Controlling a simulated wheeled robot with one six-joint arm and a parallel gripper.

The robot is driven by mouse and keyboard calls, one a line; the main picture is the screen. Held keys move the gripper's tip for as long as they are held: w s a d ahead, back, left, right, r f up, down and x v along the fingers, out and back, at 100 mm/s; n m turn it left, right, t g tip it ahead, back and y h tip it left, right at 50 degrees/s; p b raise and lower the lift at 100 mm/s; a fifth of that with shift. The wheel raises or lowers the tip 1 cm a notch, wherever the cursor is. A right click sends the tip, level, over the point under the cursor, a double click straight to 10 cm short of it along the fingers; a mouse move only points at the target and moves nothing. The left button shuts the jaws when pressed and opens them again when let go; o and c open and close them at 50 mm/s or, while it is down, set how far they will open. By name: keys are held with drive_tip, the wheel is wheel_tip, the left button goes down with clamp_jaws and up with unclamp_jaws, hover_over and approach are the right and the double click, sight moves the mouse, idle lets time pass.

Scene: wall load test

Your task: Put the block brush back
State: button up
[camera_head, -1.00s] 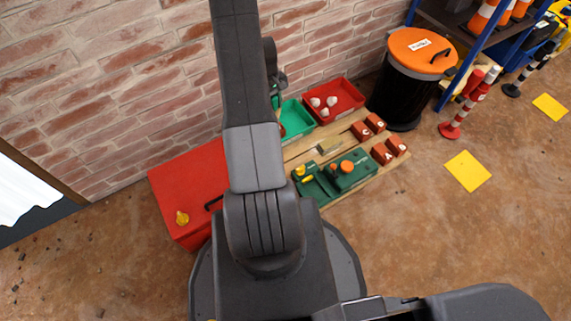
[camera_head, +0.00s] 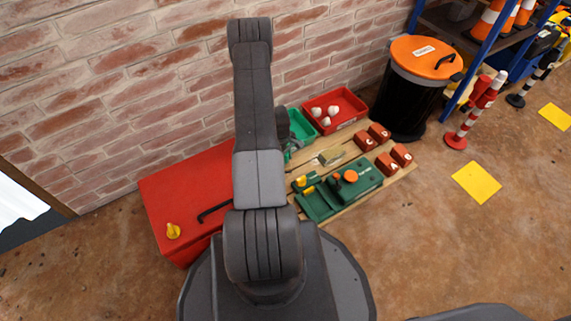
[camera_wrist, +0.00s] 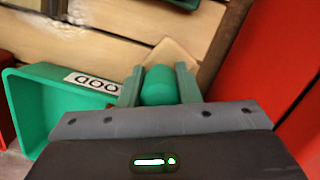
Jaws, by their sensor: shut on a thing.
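My gripper (camera_wrist: 158,88) is shut on a green rounded thing (camera_wrist: 158,86); a pale tan, square-cornered piece (camera_wrist: 178,56) shows just beyond it. I cannot tell whether these are parts of the block brush or whether the tan piece is held. In the head view my gripper is mostly hidden behind my arm, near the green tray (camera_head: 300,124). That tray also shows at left in the wrist view (camera_wrist: 28,100), with a white label. A small tan block (camera_head: 330,157) lies on the wooden boards (camera_head: 352,206), right of my arm.
A red box (camera_head: 165,200) with a yellow knob stands left of my arm. A red tray (camera_head: 350,108) with white lumps sits by the wall. A green tool case (camera_head: 352,185) and several red blocks (camera_head: 365,140) lie on the boards. A black bin (camera_head: 405,100) stands right.

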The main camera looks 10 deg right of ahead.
drive_tip(key=shift+f+b, duration=0.4)
drive_tip(key=shift+f, duration=1)
drive_tip(key=shift+f, duration=0.15)
drive_tip(key=o, duration=1)
drive_tip(key=r+p, duration=0.1)
drive_tip(key=r, duration=0.3)
drive_tip(key=w+a+r+p, duration=0.1)
drive_tip(key=r+p, duration=0.1)
drive_tip(key=r, duration=0.2)
drive_tip(key=r+p, duration=0.1)
drive_tip(key=r, duration=0.3)
drive_tip(key=shift+w+a+r, duration=0.1)
drive_tip(key=shift+w+a, duration=0.05)
